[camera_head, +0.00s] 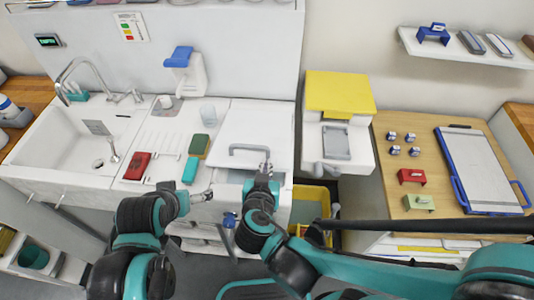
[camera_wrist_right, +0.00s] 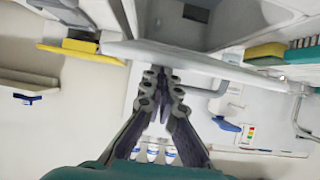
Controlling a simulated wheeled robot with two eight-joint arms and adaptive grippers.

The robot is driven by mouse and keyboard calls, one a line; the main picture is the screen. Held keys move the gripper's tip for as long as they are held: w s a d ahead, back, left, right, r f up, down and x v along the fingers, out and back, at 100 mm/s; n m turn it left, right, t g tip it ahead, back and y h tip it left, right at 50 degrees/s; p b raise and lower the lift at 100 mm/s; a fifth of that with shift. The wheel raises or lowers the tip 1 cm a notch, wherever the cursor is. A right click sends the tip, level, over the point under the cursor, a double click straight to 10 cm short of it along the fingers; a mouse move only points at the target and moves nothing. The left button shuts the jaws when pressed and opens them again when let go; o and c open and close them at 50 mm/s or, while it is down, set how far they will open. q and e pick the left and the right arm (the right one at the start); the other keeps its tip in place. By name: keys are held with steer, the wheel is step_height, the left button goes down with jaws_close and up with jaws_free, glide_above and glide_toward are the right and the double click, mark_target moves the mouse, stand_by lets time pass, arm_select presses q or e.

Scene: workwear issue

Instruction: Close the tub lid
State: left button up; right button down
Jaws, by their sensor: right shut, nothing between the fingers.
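The tub lid (camera_head: 250,125) is a white panel with a grey bar handle (camera_head: 249,147), in the middle of the white counter. Below its front edge a grey gap (camera_head: 232,175) shows, and the lid looks raised, though its exact angle is unclear. In the right wrist view the lid (camera_wrist_right: 225,66) shows nearly edge-on, with a dark opening (camera_wrist_right: 195,15) beside it. My right gripper (camera_head: 265,166) is shut and empty at the lid's front edge, right of the handle's middle; contact is unclear. My left gripper (camera_head: 207,195) is in front of the counter, its jaws too small to judge.
A sink (camera_head: 60,140) is at the left. A red box (camera_head: 137,165), a green-yellow sponge (camera_head: 197,146) and a teal block (camera_head: 190,170) lie left of the lid. A yellow-topped dispenser (camera_head: 340,92) stands right, above a yellow bin (camera_head: 310,194). A wooden table (camera_head: 407,129) is further right.

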steer(key=f+b, duration=0.1)
steer(key=f, duration=0.1)
steer(key=s+f+b, duration=0.1)
steer(key=f, duration=0.1)
steer(key=f+b, duration=0.2)
steer(key=shift+s+a+f, duration=0.15)
steer(key=shift+s, duration=0.1)
arm_select(q)
steer(key=f, duration=0.5)
steer(key=shift+s+f, duration=0.2)
steer(key=shift+f, duration=0.15)
arm_select(e)
steer(key=shift+f, duration=0.15)
